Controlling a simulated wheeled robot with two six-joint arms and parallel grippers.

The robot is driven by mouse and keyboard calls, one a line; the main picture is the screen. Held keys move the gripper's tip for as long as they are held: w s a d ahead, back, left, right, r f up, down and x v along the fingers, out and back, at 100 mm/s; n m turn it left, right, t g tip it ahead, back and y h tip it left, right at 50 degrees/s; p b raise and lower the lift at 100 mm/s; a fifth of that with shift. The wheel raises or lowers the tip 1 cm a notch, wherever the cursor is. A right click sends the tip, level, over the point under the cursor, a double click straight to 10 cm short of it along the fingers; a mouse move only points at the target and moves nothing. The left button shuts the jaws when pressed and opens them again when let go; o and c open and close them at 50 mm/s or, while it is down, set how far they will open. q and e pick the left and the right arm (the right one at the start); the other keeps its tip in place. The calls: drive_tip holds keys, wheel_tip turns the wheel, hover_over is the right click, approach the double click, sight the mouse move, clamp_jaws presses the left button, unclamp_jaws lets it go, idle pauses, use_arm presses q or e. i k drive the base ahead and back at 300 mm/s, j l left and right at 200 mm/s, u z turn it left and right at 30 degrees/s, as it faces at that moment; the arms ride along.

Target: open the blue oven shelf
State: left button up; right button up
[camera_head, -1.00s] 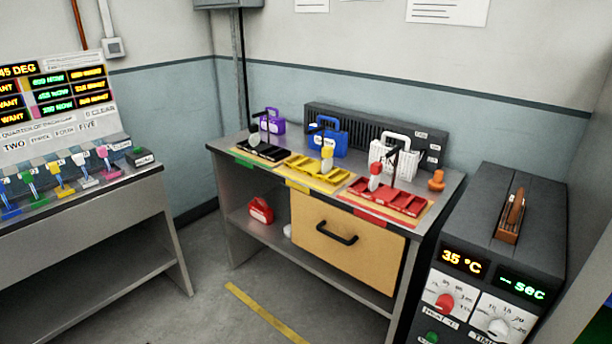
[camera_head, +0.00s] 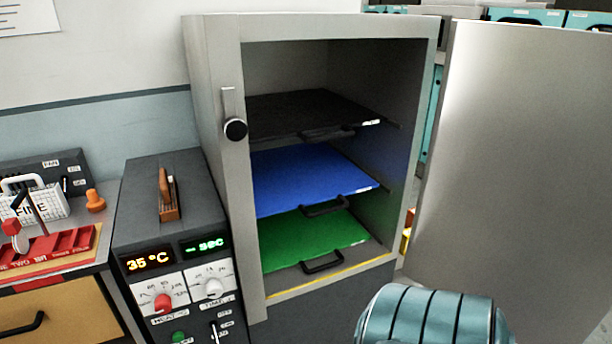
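The oven (camera_head: 214,90) stands open in the head view, its door (camera_head: 515,150) swung out to the right. Inside are three stacked shelves: a black one (camera_head: 290,112) on top, the blue shelf (camera_head: 305,175) in the middle and a green one (camera_head: 310,240) at the bottom. The blue shelf has a black handle (camera_head: 325,207) at its front edge and sits inside the oven. A teal ribbed part of my own arm shows at the bottom edge, right of centre. Neither gripper's fingers are in view.
A dark control box (camera_head: 140,215) with displays, knobs and a switch stands left of the oven. Further left is a bench with a red rack (camera_head: 50,245) and a wooden drawer (camera_head: 60,315). The open door bounds the space on the right.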

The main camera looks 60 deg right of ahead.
sight(286, 178)
drive_tip(key=z, duration=1.75)
